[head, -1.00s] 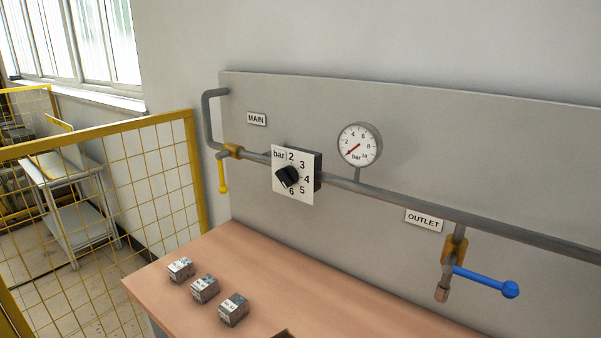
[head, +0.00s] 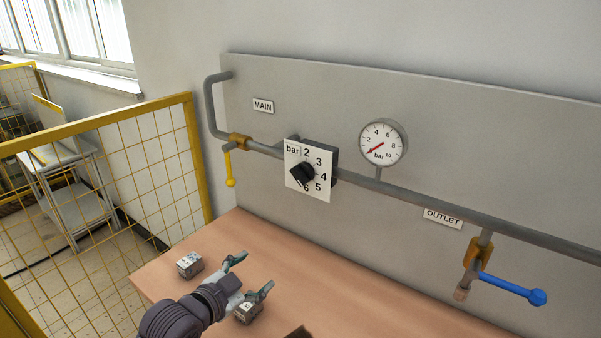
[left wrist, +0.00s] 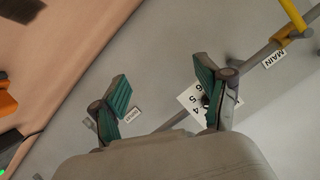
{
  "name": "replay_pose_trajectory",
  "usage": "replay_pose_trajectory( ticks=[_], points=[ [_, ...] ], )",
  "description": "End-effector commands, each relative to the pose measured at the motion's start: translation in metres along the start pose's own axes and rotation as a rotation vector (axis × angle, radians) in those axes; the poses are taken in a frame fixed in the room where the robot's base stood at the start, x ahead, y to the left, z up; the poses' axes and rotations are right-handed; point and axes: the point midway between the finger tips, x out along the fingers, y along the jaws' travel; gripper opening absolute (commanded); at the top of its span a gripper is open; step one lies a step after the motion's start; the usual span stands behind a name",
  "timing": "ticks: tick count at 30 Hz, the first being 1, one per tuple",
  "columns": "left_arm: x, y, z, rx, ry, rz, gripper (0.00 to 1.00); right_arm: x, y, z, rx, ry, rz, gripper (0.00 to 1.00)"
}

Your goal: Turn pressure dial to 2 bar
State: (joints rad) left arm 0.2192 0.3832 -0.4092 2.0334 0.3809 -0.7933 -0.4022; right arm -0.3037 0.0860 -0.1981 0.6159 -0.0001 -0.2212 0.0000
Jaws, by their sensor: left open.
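The pressure dial is a black knob (head: 303,173) on a white plate (head: 294,151) marked "bar" and 2 to 6, mounted on the grey panel's pipe. The knob's pointer looks turned toward the bottom, near the 6; the exact mark is hard to tell. My left gripper (head: 250,273) is open and empty above the table, below and left of the dial and apart from it. In the left wrist view my left gripper (left wrist: 162,80) shows two spread green-padded fingers, and the right-hand finger partly hides the dial plate (left wrist: 189,98). My right gripper is not in view.
A round gauge (head: 381,143) has its needle at the low end. A yellow-handled valve (head: 230,168) is left of the dial, a blue-handled valve (head: 511,287) at right. Small blocks (head: 190,264) sit on the table (head: 350,290). A yellow mesh fence (head: 130,165) stands left.

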Motion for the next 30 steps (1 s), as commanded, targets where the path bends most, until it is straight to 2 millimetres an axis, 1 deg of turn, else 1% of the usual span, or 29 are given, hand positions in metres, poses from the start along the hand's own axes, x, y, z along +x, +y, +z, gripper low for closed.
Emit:
replay_pose_trajectory(
  ticks=[1, 2, 3, 6, 9, 13, 17, 24, 30],
  points=[
    [0.003, -0.020, -0.030, 0.066, 0.071, -0.020, 0.75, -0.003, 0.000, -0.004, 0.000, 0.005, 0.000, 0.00],
    [0.004, -0.030, -0.046, 0.102, 0.111, -0.031, 0.75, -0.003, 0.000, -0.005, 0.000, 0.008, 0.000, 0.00],
    [0.005, -0.041, -0.067, 0.148, 0.162, -0.044, 0.75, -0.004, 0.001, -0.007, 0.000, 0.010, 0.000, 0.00],
    [0.004, -0.063, -0.105, 0.235, 0.259, -0.073, 0.75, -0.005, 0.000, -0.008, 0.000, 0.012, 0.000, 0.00],
    [0.002, -0.074, -0.126, 0.281, 0.310, -0.090, 0.75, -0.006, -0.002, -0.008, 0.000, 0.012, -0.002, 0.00],
    [0.007, -0.079, -0.137, 0.297, 0.331, -0.098, 0.75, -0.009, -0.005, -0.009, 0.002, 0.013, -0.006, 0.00],
    [0.024, -0.080, -0.145, 0.295, 0.331, -0.097, 0.75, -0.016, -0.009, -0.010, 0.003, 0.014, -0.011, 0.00],
    [0.073, -0.083, -0.163, 0.292, 0.330, -0.096, 0.75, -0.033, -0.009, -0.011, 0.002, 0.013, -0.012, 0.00],
    [0.108, -0.084, -0.173, 0.294, 0.327, -0.097, 0.75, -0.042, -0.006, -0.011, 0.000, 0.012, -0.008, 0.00]
  ],
)
